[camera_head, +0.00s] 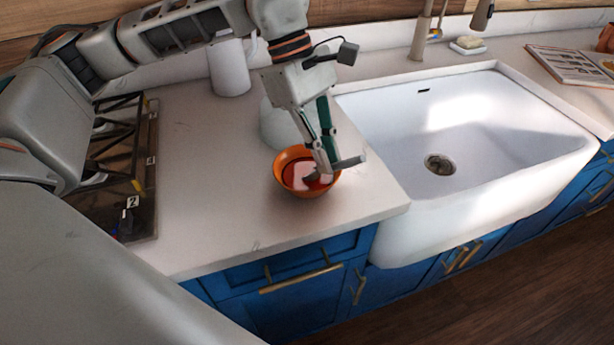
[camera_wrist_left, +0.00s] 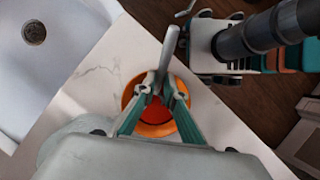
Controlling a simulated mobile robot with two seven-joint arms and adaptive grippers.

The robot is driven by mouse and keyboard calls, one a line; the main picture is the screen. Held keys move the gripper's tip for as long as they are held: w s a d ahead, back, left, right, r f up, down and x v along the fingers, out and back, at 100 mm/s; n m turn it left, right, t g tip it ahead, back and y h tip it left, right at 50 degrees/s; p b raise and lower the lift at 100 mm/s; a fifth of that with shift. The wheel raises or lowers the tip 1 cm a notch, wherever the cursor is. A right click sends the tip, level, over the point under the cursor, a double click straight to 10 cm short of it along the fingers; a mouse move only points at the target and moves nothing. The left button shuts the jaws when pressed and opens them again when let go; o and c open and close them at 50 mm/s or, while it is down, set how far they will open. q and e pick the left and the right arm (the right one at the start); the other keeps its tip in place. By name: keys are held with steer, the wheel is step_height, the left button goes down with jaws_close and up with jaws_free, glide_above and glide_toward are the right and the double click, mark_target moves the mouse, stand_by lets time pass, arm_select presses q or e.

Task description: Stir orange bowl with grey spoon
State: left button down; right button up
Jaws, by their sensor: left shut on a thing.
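The orange bowl (camera_head: 278,172) stands on the pale counter, near its front corner beside the sink, with reddish contents inside. My left gripper (camera_head: 326,166) is above the bowl, pointing down, shut on the grey spoon (camera_head: 349,162). The spoon's handle end sticks out to the right of the fingers. Its lower end is over or in the bowl; the fingers partly hide it, so contact with the contents is unclear. In the left wrist view the spoon (camera_wrist_left: 168,47) runs between the fingertips (camera_wrist_left: 161,92), with the bowl (camera_wrist_left: 152,130) behind them.
A white sink (camera_head: 470,135) lies right of the bowl. A white pitcher (camera_head: 229,68) stands at the back of the counter, and a pale rounded vessel (camera_head: 275,125) stands just behind the bowl. A stove (camera_head: 145,180) is at the left. Counter left of the bowl is clear.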

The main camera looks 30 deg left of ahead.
mark_target(359, 155)
arm_select(q)
steer(key=shift+s+d+r+p, duration=0.15)
steer(key=shift+d+r+p, duration=0.3)
steer(key=shift+d+r, duration=0.45)
steer(key=shift+s+d+r+p, duration=0.2)
steer(key=shift+d+r+p, duration=0.3)
steer(key=shift+d+r, duration=0.35)
steer(key=shift+s+d+r+p, duration=0.15)
steer(key=shift+d+r+p, duration=0.3)
steer(key=shift+d+r, duration=0.45)
steer(key=shift+a+r, duration=0.15)
steer(key=shift+a, duration=0.05)
steer(key=shift+r+p, duration=1.55)
steer(key=shift+r, duration=0.95)
